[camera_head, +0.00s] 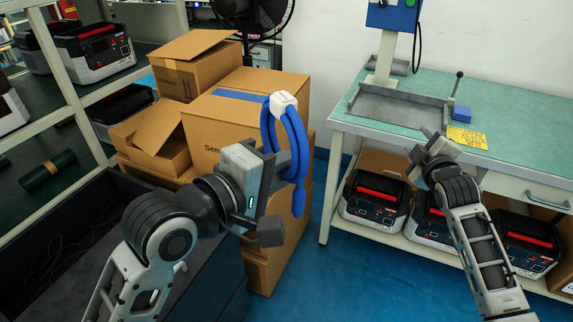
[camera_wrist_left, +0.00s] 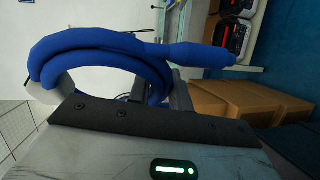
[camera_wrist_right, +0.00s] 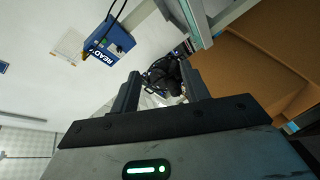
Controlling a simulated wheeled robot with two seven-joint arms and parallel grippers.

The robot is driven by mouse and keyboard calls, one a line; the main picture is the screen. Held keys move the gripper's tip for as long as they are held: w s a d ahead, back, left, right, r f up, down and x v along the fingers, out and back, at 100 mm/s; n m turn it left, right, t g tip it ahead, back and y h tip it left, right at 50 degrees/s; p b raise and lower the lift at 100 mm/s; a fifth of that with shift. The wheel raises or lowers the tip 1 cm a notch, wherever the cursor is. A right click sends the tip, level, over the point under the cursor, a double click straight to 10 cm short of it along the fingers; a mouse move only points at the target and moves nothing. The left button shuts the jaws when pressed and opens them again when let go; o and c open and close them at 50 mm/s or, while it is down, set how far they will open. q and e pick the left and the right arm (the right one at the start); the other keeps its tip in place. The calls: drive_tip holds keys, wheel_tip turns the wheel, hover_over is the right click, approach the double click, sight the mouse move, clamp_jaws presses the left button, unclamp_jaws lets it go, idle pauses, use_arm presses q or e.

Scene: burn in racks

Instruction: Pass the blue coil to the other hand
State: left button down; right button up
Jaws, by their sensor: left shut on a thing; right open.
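The blue coil (camera_head: 291,143) is a looped thick blue hose with a white band (camera_head: 283,103) at its top. My left gripper (camera_head: 277,178) is shut on the coil and holds it up in front of the cardboard boxes. The coil also fills the upper part of the left wrist view (camera_wrist_left: 130,60), where it partly hides the fingers. My right gripper (camera_head: 421,158) is open and empty, at the front edge of the green bench and well to the right of the coil. Its two spread fingers show in the right wrist view (camera_wrist_right: 160,92) with nothing between them.
Stacked cardboard boxes (camera_head: 235,110) stand behind the coil. The green workbench (camera_head: 520,115) at right carries a metal tray (camera_head: 400,108); black-and-red units (camera_head: 375,198) sit on its lower shelf. A shelf rack stands at left, with a dark bin (camera_head: 70,245) in front.

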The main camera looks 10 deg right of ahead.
drive_tip(key=s+a+f+m+g+y, duration=0.1)
drive_tip(key=s+a+f+g+y, duration=0.15)
drive_tip(key=s+a+f, duration=0.6)
drive_tip(key=s+a+f+m+g+y, duration=0.1)
drive_tip(key=s+a+f+m+y, duration=0.1)
drive_tip(key=s+a, duration=0.7)
drive_tip(key=s+a+f+m+g+y, duration=0.1)
drive_tip(key=s+a+f+m+y, duration=0.1)
drive_tip(key=s+a+f+m, duration=0.2)
drive_tip(key=s+a+f, duration=0.3)
drive_tip(key=s+a, duration=0.2)
drive_tip(key=a, duration=0.1)
drive_tip(key=shift+f+m+g+y, duration=0.2)
drive_tip(key=shift+m+g+y, duration=0.15)
drive_tip(key=shift+m, duration=0.05)
